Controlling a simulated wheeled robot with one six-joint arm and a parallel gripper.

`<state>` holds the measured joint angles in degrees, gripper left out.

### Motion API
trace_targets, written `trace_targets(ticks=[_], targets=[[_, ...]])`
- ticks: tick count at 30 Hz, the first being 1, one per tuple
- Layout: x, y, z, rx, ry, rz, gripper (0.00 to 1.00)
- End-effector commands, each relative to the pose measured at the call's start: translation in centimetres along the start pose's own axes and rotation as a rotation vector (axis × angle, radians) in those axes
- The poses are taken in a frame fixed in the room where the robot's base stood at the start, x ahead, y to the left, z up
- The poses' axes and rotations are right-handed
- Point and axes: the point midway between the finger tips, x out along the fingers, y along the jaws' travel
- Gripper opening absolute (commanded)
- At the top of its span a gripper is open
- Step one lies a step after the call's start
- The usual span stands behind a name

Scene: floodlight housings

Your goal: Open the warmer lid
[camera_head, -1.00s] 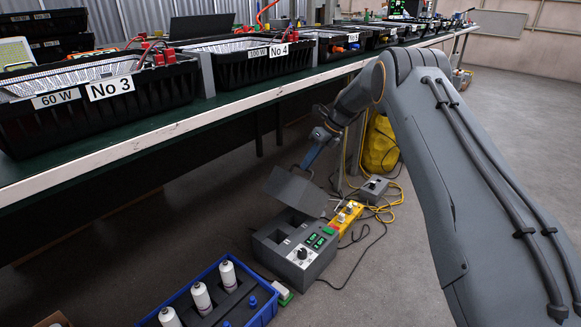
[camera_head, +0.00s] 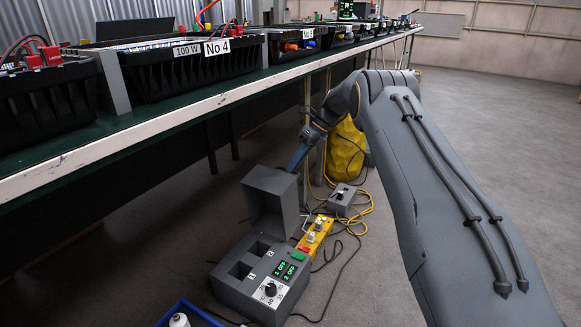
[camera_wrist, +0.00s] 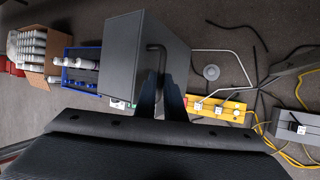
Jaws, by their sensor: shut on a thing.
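The grey warmer (camera_head: 235,292) stands on the floor in the head view, with two compartments showing, a dial and a green display. Its grey lid (camera_head: 272,203) is raised and stands nearly upright at the back of the warmer. My gripper (camera_head: 297,162) is at the lid's upper right edge, behind it in the head view. In the wrist view the lid (camera_wrist: 120,55) fills the middle left, and my gripper's dark fingers (camera_wrist: 160,98) are shut on a dark bent handle (camera_wrist: 156,47) on it. The exact contact is partly hidden.
A yellow power strip (camera_head: 315,235) and cables lie right of the warmer, near a small grey box (camera_head: 341,198). A blue crate (camera_head: 185,312) stands at front left. A long bench (camera_head: 150,125) with black housings runs above left. Open floor lies right.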

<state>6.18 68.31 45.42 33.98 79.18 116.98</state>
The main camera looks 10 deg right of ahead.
Motion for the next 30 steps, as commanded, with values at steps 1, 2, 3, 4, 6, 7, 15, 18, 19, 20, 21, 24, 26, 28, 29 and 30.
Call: trace_targets(ticks=[1, 2, 3, 4, 6, 7, 15, 18, 19, 20, 21, 24, 26, 28, 29, 30], targets=[[1.0, -0.1, -0.8, 0.005, 0.017, 0.012, 0.0], [1.1, -0.1, -0.8, 0.004, 0.017, 0.013, 0.0], [1.1, -0.1, -0.7, 0.004, 0.017, 0.013, 0.0], [1.1, -0.1, -0.7, 0.003, 0.017, 0.013, 0.0], [1.1, -0.1, -0.7, 0.002, 0.017, 0.014, 0.0], [1.1, -0.1, -0.6, 0.002, 0.017, 0.014, 0.0], [1.2, 0.0, -0.5, 0.001, 0.015, 0.014, 0.16], [0.8, -0.1, -0.5, 0.002, 0.012, 0.011, 0.28], [0.7, -0.2, -0.5, 0.003, 0.01, 0.009, 0.28], [0.6, -0.3, -0.6, 0.004, 0.009, 0.008, 0.28], [0.5, -0.3, -0.6, 0.005, 0.007, 0.007, 0.28], [0.3, -0.5, -0.7, 0.006, 0.005, 0.005, 0.28], [0.1, -0.5, -0.6, 0.006, 0.004, 0.004, 0.28], [-0.2, -0.5, -0.6, 0.006, 0.003, 0.004, 0.28], [-0.5, -0.5, -0.6, 0.006, 0.003, 0.003, 0.28], [-1.0, -0.5, -0.6, 0.006, 0.002, 0.003, 0.28]])
